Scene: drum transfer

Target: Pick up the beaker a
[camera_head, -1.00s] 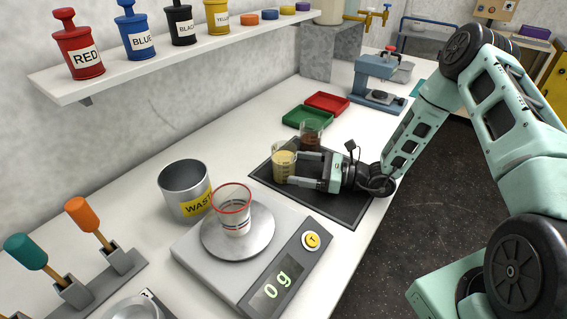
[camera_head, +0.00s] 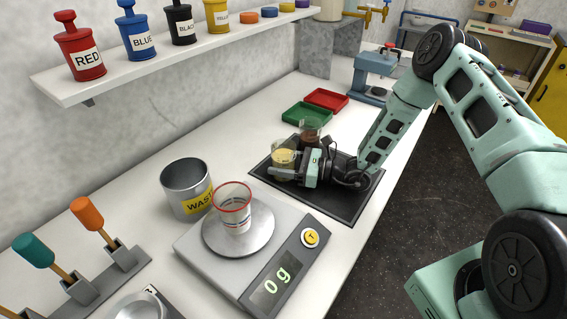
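Two glass beakers stand on the dark mat (camera_head: 345,207). One beaker (camera_head: 285,157) holds pale yellow liquid and the other beaker (camera_head: 310,130), just behind it, holds dark brown liquid. I see no letter that tells which is a. My gripper (camera_head: 284,165) is low over the mat, reaching in from the right, at the yellow-liquid beaker. Its near finger passes across the front of that beaker. The far finger is mostly hidden behind the beaker and the gripper body. I cannot tell whether the fingers press on the glass. The beaker is upright on the mat.
A scale (camera_head: 208,262) reading 0 g bears a red-rimmed beaker (camera_head: 234,212). A waste can (camera_head: 178,190) stands left of it. Green (camera_head: 305,114) and red (camera_head: 327,100) trays lie behind the mat. Labelled pots line the wall shelf (camera_head: 160,72).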

